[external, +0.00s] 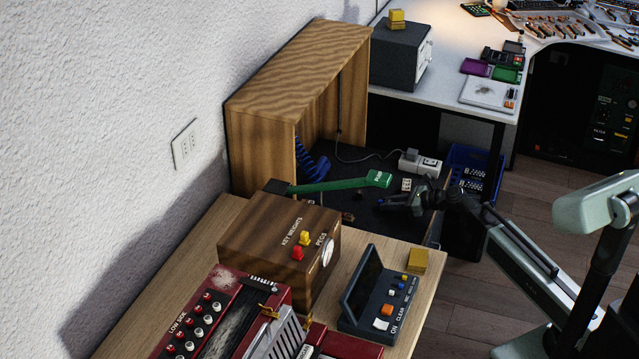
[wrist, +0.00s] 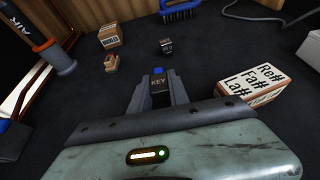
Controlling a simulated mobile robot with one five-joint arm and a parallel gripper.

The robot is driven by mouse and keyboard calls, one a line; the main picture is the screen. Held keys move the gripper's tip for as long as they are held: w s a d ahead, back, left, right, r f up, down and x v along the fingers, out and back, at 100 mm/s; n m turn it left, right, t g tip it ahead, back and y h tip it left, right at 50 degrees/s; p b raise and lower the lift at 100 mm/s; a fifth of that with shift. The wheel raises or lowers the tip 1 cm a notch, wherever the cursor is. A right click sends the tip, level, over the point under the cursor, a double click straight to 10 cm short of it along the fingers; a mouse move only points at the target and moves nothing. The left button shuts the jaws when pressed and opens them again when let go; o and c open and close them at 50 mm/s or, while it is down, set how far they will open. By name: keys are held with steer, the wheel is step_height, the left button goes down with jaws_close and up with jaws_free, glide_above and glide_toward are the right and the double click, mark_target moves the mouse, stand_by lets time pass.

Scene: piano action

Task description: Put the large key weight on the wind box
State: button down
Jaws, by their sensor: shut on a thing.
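My gripper (external: 385,202) is low over the dark floor of the workspace, beyond the near bench. A smaller dark block (wrist: 166,46) lies apart, just ahead of the fingertips. A dark wooden box (external: 265,235) with red and yellow knobs and lettering KEY WEIGHTS and PEGS stands on the near bench, left of my gripper. I see no label naming the wind box.
A green lever (external: 340,183) extends between the wooden box and my gripper. A tall open wooden cabinet (external: 295,90) stands behind. A lettered block (wrist: 252,82) lies right of the jaws, and small wooden pieces (wrist: 110,37) lie ahead left. A control console (external: 385,300) occupies the bench front.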

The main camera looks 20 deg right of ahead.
mark_target(389, 201)
steer(key=shift+r, duration=0.1)
step_height(389, 201, up, 10)
steer(key=p, duration=1)
